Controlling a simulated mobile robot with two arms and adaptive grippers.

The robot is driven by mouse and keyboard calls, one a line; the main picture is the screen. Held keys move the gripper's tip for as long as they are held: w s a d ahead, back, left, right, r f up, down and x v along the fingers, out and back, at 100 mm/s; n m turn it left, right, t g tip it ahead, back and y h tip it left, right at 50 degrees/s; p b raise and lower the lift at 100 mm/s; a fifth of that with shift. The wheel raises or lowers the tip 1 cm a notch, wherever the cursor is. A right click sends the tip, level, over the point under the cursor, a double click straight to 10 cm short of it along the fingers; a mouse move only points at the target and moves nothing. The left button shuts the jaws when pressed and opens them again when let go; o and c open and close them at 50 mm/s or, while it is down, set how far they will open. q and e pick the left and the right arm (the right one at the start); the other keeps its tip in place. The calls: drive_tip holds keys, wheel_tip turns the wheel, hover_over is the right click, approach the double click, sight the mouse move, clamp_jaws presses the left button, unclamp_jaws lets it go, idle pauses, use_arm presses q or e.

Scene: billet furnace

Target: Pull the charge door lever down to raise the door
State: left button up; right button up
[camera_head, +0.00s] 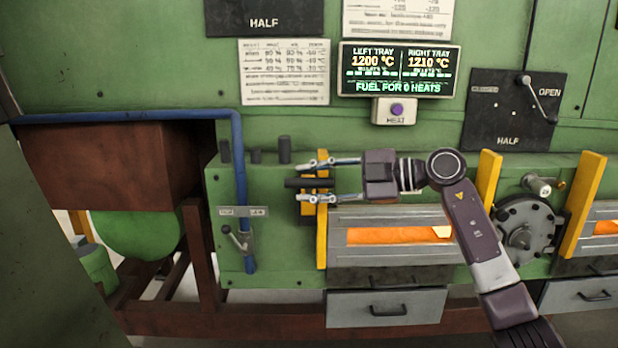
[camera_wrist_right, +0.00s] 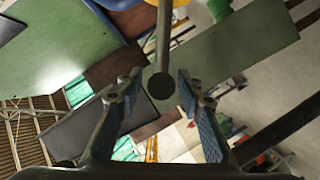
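The lever's dark grip (camera_head: 296,183) sticks out to the left near the left yellow post (camera_head: 321,240). My right gripper (camera_head: 314,181) reaches in from the right with its fingers spread, one above and one below the grip. In the right wrist view, a grey rod ends in a dark round knob (camera_wrist_right: 161,86) between the two open blue-padded fingers (camera_wrist_right: 163,100), with a gap on both sides. The furnace front (camera_head: 390,215) shows a glowing orange slot (camera_head: 385,236) below my right forearm. My left gripper is not in view.
A display (camera_head: 400,70) reads left tray 1200 °C and right tray 1210 °C. A heat button (camera_head: 396,111) sits below it. A blue pipe (camera_head: 238,170) and small lever (camera_head: 236,238) are at left. A drawer (camera_head: 385,308) is below; a round valve (camera_head: 524,232) is at right.

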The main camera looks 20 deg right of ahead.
drive_tip(key=shift+w+a+f, duration=0.1)
drive_tip(key=shift+w+a, duration=0.05)
drive_tip(key=shift+a, duration=0.05)
drive_tip(key=shift+d, duration=0.1)
clamp_jaws()
